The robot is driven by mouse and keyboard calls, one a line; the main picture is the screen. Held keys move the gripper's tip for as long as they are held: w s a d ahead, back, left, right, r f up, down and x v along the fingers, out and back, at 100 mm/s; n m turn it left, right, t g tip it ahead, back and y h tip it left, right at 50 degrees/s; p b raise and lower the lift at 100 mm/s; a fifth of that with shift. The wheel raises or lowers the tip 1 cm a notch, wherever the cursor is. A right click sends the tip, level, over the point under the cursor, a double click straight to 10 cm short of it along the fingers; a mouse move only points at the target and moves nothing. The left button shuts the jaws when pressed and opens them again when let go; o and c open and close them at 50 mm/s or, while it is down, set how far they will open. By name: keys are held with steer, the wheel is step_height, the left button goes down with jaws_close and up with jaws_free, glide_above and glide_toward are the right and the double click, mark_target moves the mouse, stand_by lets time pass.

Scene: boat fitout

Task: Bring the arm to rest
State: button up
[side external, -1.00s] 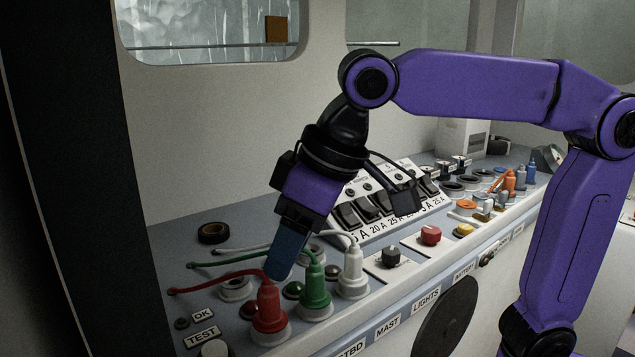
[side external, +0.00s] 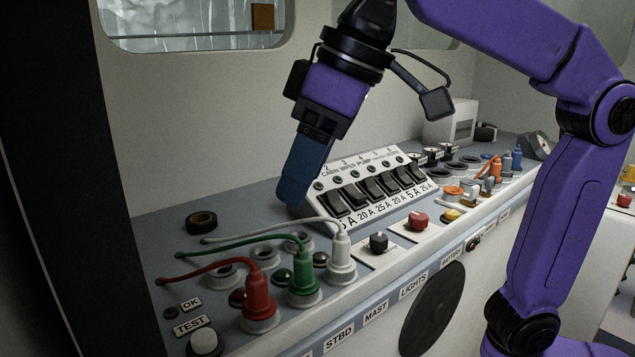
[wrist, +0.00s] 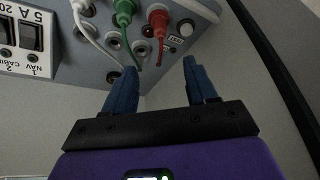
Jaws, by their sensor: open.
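My gripper (side external: 292,200) hangs above the back of the console, left of the switch panel, with its blue fingers pointing down. In the wrist view my gripper (wrist: 160,76) is open, with a clear gap between its two blue fingers and nothing held. The red plug (side external: 258,296), green plug (side external: 303,274) and white plug (side external: 341,258) stand upright at the console's front left, each with a cable trailing back. They are apart from my fingers. In the wrist view the red plug (wrist: 158,19) and green plug (wrist: 124,8) show beyond the fingertips.
The breaker panel (side external: 365,190) with several black switches stands right of my gripper. A black knob (side external: 378,242) and a red knob (side external: 418,220) sit in front of it. A black tape roll (side external: 201,222) lies at the back left. The wall and window (side external: 190,22) are behind.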

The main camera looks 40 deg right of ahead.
steer(key=s+d+f+n+g, duration=0.1)
steer(key=s+d+f, duration=0.4)
steer(key=d+f, duration=0.2)
steer(key=s+d+f+n+g+h, duration=0.1)
steer(key=s+d+f+n, duration=0.1)
steer(key=s+d+f, duration=0.3)
steer(key=s+d+f+n+g+h, duration=0.1)
steer(key=s+d+f, duration=0.3)
steer(key=d+f, duration=0.6)
step_height(320, 180, down, 6)
steer(key=shift+s+d+r+n, duration=0.2)
steer(key=shift+s+d+n, duration=0.15)
steer(key=shift+n, duration=0.25)
